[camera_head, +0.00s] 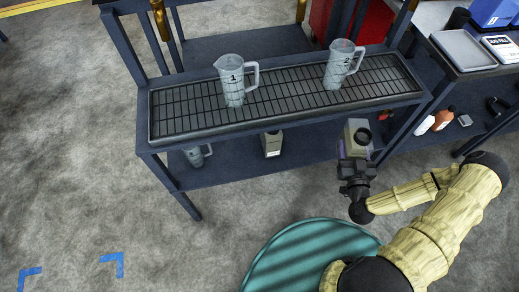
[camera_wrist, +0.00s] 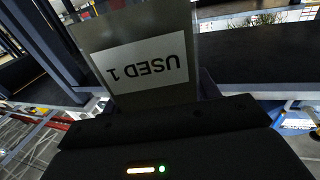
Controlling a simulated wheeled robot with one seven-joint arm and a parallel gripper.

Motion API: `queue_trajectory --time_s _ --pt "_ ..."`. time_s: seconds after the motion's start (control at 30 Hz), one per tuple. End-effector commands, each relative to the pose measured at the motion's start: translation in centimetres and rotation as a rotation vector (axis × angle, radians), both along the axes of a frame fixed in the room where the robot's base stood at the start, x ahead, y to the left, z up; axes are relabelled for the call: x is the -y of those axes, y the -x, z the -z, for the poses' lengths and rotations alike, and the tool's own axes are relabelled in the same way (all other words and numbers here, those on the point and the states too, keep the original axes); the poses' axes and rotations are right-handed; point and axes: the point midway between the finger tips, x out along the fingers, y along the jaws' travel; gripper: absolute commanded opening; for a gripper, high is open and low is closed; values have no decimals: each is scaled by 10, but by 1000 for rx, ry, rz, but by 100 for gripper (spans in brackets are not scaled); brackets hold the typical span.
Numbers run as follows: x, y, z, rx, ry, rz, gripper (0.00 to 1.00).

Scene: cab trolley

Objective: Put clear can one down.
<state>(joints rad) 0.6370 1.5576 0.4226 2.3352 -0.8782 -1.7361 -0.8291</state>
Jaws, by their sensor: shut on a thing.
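My gripper (camera_head: 354,165) is shut on a grey-olive can (camera_head: 357,136) with a dark round opening on top. In the wrist view, this can (camera_wrist: 145,55) fills the space ahead of the gripper and has a white label reading "USED 1", upside down in that picture. In the head view, the can appears in front of the trolley's right end, at about the lower shelf's front edge; I cannot tell whether it touches anything. A similar can (camera_head: 271,144) with a white label stands on the lower shelf (camera_head: 228,168). No label reading "clear" is legible.
Clear jugs marked 1 (camera_head: 232,84) and 2 (camera_head: 341,66) stand on the trolley's top grating (camera_head: 290,95). Another jug (camera_head: 197,154) is at the lower shelf's left. A side bench (camera_head: 474,75) with bottles beneath stands at right. Lower shelf has bare room between jug and can.

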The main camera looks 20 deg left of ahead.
Motion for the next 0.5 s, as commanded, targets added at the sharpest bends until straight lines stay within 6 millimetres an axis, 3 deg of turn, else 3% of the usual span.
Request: queue_trajectory --time_s 0.03,0.5 --pt "-2 0 11 4 0 -15 13" --pt "-21 9 65 -5 7 -156 13"
